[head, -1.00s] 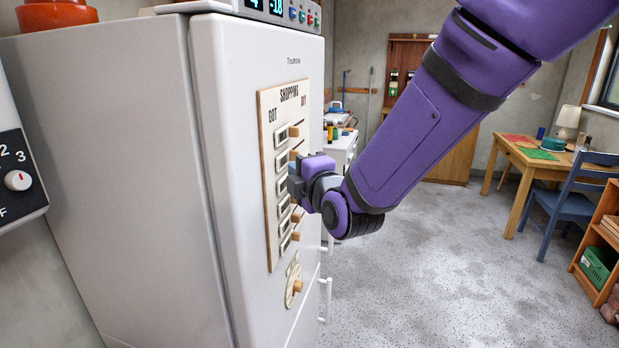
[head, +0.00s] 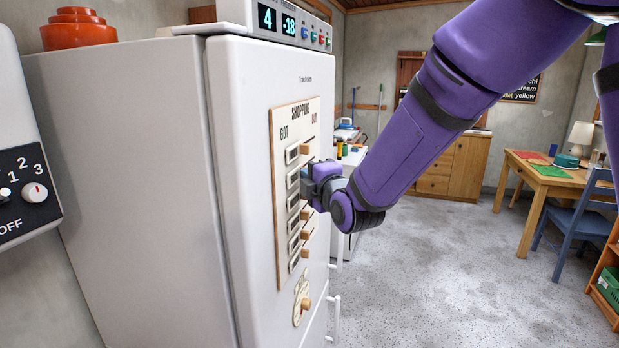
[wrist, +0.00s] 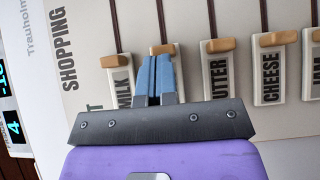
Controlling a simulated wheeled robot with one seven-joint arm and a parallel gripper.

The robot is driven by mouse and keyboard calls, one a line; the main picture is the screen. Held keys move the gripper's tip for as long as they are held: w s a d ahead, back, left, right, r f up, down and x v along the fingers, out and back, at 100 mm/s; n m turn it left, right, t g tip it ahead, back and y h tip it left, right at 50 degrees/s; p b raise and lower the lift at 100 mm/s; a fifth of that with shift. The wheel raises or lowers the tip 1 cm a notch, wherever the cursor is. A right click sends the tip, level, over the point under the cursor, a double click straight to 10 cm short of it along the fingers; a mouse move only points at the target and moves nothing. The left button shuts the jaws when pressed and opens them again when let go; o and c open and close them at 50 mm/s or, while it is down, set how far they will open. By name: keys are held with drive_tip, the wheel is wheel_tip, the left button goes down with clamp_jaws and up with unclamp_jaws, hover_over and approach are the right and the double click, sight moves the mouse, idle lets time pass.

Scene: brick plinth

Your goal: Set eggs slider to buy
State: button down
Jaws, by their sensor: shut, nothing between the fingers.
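The shopping panel (head: 283,130) is on the white fridge front, with GOT at left and BUY at right. My gripper (head: 304,185) is shut and empty, close to the panel at its second row from the top. In the wrist view its blue fingertips (wrist: 154,60) cover most of the eggs slider and its label.
The milk slider (wrist: 119,75), butter slider (wrist: 217,75) and cheese slider (wrist: 271,80) flank it, their knobs at the same end. A round wooden knob (head: 307,303) sits below the panel. Open floor (head: 430,270) lies to the right.

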drive_tip(key=w+d, duration=0.1)
drive_tip(key=w, duration=0.2)
drive_tip(key=w+d, duration=0.1)
drive_tip(key=w, duration=0.3)
drive_tip(key=w+d, duration=0.2)
drive_tip(key=w, duration=0.2)
drive_tip(key=shift+w, duration=0.1)
drive_tip(key=shift+d, duration=0.1)
